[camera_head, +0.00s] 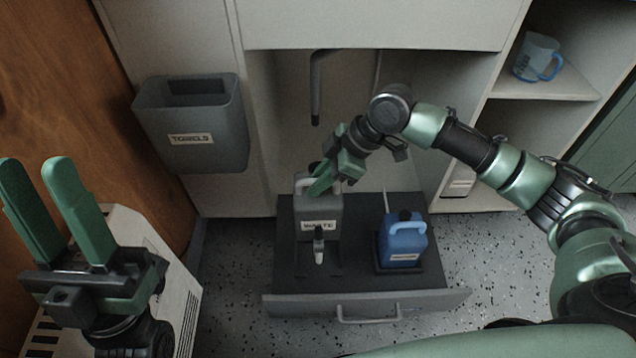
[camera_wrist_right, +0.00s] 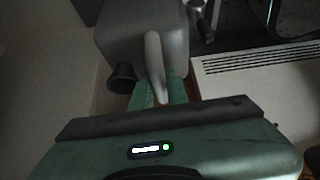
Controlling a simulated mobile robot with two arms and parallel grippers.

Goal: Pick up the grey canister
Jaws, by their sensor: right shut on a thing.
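The grey canister (camera_head: 318,218) has a white label reading "WASTE" and a small tap low on its front. It stands upright at the left of the pulled-out drawer (camera_head: 366,300). My right gripper (camera_head: 322,186) is at the canister's top, shut on its light handle. In the right wrist view the handle (camera_wrist_right: 154,60) runs down between the green fingers (camera_wrist_right: 158,92), with the grey canister body (camera_wrist_right: 130,40) beyond. My left gripper (camera_head: 58,205) is open and empty at the far left, well away from the canister.
A blue canister (camera_head: 402,243) stands in the drawer to the right of the grey one. A grey towels bin (camera_head: 192,120) hangs on the cabinet at left. A blue mug (camera_head: 537,57) sits on a shelf at upper right. A vented white box (camera_head: 185,300) stands at lower left.

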